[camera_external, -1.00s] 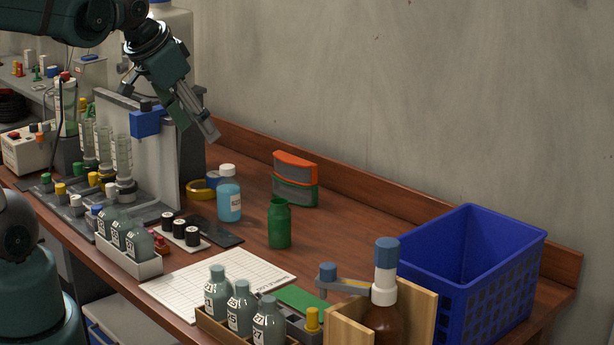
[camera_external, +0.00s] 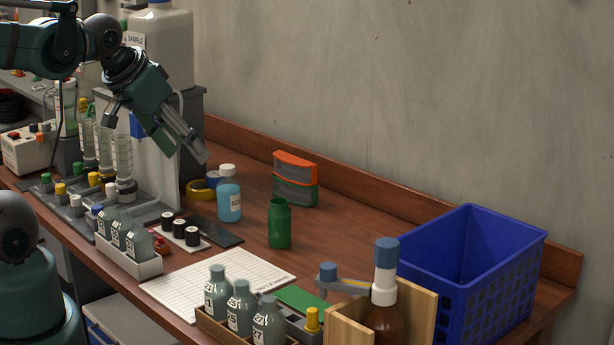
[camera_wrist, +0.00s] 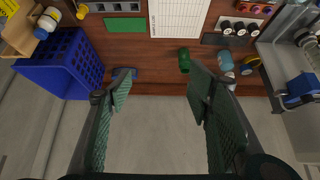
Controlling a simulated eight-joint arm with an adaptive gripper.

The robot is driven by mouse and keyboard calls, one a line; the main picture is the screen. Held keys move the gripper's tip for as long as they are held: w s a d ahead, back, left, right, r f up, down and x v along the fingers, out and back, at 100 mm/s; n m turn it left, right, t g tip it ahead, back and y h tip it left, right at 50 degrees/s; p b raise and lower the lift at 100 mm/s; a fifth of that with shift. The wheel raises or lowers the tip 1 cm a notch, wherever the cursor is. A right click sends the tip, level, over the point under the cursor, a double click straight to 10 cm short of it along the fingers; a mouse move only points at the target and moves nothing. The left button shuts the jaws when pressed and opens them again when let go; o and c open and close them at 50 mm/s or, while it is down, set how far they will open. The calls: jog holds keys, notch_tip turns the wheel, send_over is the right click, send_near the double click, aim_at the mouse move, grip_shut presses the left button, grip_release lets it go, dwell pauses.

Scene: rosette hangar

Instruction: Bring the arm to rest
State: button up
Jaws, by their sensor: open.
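My gripper (camera_external: 196,150) hangs from the arm at the upper left of the external view, in the air above the back of the bench. In the wrist view my gripper (camera_wrist: 160,88) has its two fingers wide apart with nothing between them. The green bottle (camera_external: 279,223) stands on the bench to the lower right of the gripper, apart from it. The blue bottle with a white cap (camera_external: 229,198) stands nearer, below the fingertips.
A blue crate (camera_external: 490,275) stands at the right end. An orange and grey box (camera_external: 295,180) sits near the back ledge. A test rig (camera_external: 160,160) and bottle racks (camera_external: 150,268) crowd the left and front.

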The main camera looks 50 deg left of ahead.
jog(key=shift+f+b, duration=2.3)
jog(key=shift+f, duration=0.15)
